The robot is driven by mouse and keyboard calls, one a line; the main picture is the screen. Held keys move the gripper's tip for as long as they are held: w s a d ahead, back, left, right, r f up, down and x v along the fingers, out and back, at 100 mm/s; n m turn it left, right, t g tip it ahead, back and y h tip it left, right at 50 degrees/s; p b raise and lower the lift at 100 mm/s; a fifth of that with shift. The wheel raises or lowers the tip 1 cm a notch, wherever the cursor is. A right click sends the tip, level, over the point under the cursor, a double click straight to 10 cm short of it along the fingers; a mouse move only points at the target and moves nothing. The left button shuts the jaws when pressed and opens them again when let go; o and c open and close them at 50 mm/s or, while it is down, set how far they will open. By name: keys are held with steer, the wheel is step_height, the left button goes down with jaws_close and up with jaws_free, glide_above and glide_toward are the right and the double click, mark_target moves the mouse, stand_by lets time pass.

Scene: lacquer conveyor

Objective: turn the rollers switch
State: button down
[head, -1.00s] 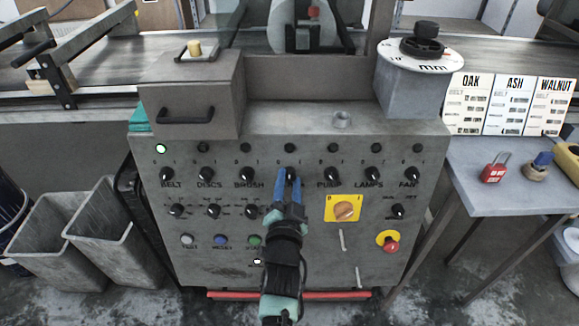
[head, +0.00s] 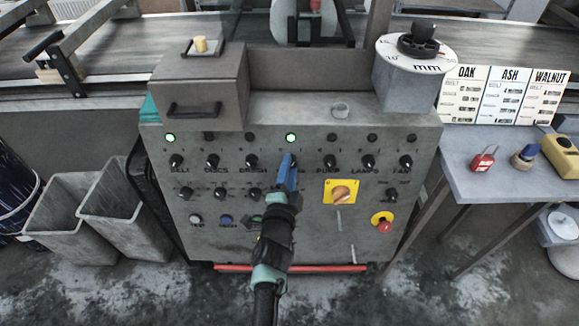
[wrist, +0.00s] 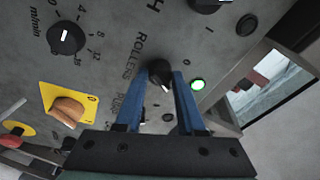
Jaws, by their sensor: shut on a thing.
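The rollers switch (wrist: 159,70) is a small black knob on the grey panel, beside the printed word ROLLERS in the wrist view. My gripper (wrist: 162,78) has its two blue fingers on either side of the knob, shut on it. A white pointer mark shows on the knob between the fingers. The green lamp beside this switch (wrist: 198,85) is lit; in the head view it shows above the switch (head: 291,138). In the head view my gripper (head: 290,158) hides most of the knob and its label.
Other black knobs sit in the same row, with the pump knob (head: 330,161) close on the right. Below are a yellow-plated orange switch (head: 341,192) and a red stop button (head: 383,225). The belt lamp (head: 170,138) is lit. A red rail (head: 250,268) runs along the panel's foot.

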stand_by(0.3)
steer(key=c, duration=0.5)
jaws_free()
steer(key=shift+s+a+r+p, duration=0.15)
steer(key=shift+s+a+p, duration=0.15)
steer(key=shift+s+p, duration=1.65)
steer(key=shift+s+a+r+p, duration=0.15)
steer(key=shift+s+a+p, duration=0.15)
steer(key=shift+s+p, duration=1.55)
steer(key=shift+s+a+r+p, duration=0.25)
steer(key=shift+s+p, duration=1)
steer(key=shift+s, duration=1.35)
steer(key=shift+f, duration=0.1)
